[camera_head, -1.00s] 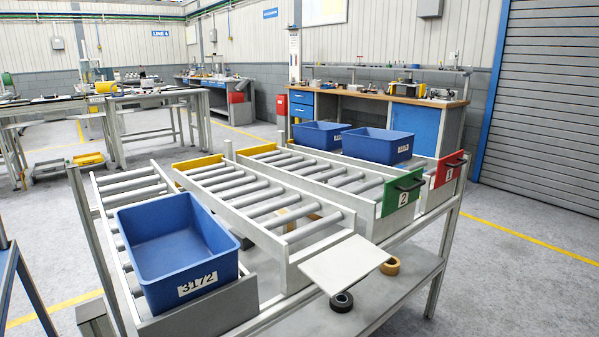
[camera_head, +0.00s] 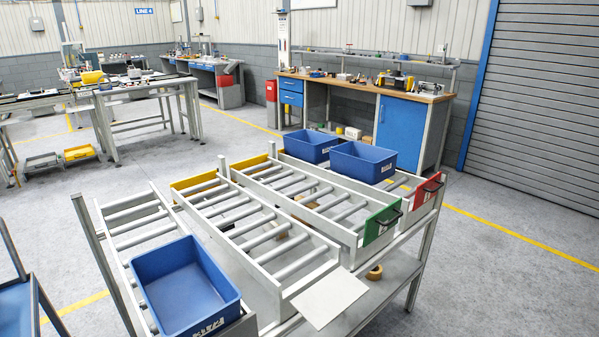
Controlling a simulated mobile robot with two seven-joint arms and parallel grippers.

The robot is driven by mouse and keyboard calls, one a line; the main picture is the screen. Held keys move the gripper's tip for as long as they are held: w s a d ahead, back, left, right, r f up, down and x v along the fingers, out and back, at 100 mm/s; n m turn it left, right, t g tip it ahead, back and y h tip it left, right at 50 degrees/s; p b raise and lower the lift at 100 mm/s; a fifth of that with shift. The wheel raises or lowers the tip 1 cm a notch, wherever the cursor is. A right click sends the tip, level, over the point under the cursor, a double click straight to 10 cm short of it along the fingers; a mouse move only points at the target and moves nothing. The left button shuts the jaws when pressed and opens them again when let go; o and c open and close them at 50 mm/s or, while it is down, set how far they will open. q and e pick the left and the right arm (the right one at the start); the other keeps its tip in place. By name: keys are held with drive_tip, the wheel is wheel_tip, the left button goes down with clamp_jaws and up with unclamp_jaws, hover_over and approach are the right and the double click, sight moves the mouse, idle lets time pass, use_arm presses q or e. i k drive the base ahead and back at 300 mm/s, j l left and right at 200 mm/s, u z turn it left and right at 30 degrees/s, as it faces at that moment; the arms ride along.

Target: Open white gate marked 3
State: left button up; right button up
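The white gate (camera_head: 330,298) is a plain plate at the near end of the roller lane (camera_head: 255,228) left of the green gate. It lies folded down and outward, so that lane's end is open. No number shows on its visible face. The lane's rollers are bare. Neither of my grippers is in view.
The green gate (camera_head: 382,224) and red gate (camera_head: 427,191) stand upright with black handles. A blue bin (camera_head: 183,285) sits in the leftmost lane. Two blue bins (camera_head: 310,145) (camera_head: 362,161) stand at the back right. A tape roll (camera_head: 375,272) lies on the lower shelf.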

sight(319, 304)
drive_tip(key=i+l, duration=0.15)
drive_tip(key=l, duration=0.15)
drive_tip(key=i+l, duration=0.15)
drive_tip(key=l, duration=0.2)
drive_tip(key=i+l, duration=0.15)
drive_tip(key=l, duration=0.15)
drive_tip(key=i+l, duration=0.15)
drive_tip(key=l, duration=0.2)
